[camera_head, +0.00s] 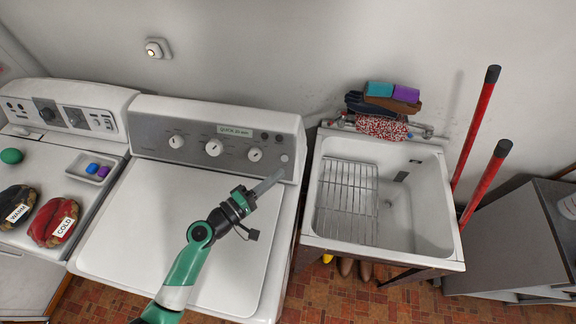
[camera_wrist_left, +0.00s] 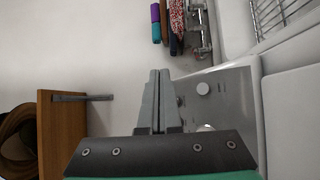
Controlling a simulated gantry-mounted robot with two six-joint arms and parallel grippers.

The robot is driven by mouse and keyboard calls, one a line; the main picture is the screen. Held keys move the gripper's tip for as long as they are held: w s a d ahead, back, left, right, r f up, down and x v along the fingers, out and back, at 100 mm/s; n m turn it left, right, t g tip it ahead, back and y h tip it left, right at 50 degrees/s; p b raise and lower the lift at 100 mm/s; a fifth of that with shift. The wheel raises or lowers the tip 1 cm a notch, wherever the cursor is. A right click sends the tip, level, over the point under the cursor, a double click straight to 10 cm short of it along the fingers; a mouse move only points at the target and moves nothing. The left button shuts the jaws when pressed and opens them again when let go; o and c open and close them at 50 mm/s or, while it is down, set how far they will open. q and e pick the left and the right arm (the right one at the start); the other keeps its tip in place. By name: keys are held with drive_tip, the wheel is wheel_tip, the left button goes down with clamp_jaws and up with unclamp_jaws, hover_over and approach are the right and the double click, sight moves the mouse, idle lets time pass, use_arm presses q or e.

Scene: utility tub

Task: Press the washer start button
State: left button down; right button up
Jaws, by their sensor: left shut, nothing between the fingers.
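The white washer (camera_head: 190,220) stands in the middle with a grey control panel (camera_head: 195,150) along its back. The panel has several white knobs, two small dark round parts, and a small round pale button (camera_head: 284,158) at its right end; I cannot read a start label. My left gripper (camera_head: 277,176) is shut and empty, its fingertips just in front of the panel's right end, below the pale button. I cannot tell whether they touch the panel. In the left wrist view the shut fingers (camera_wrist_left: 158,75) show beside the panel (camera_wrist_left: 225,105). My right gripper is out of view.
Right of the washer, a white utility sink (camera_head: 410,205) holds a wire rack (camera_head: 346,200), with folded cloths (camera_head: 383,105) behind it. Red-handled poles (camera_head: 475,130) stand farther right. Left, a dryer-like machine (camera_head: 65,150) carries WARM and COLD bags. The washer lid is clear beneath my arm.

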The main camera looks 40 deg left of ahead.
sight(285, 158)
use_arm(q)
drive_tip(key=shift+s+a+f, duration=0.25)
drive_tip(key=shift+a+f, duration=0.25)
drive_tip(key=shift+f, duration=0.3)
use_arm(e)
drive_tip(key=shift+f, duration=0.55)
use_arm(q)
drive_tip(key=w+a+f+b, duration=0.1)
drive_tip(key=w+b, duration=0.1)
drive_tip(key=w+a+f+b, duration=0.1)
drive_tip(key=w+f+b, duration=0.1)
drive_tip(key=w+a+f+b, duration=0.1)
drive_tip(key=w+a+b, duration=0.1)
drive_tip(key=shift+w+f, duration=0.2)
drive_tip(key=shift+w, duration=0.05)
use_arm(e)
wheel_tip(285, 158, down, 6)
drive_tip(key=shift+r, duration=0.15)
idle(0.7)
use_arm(q)
drive_tip(key=shift+w+a+f+b, duration=0.2)
drive_tip(key=shift+w+f+b, duration=0.1)
drive_tip(key=shift+b, duration=0.2)
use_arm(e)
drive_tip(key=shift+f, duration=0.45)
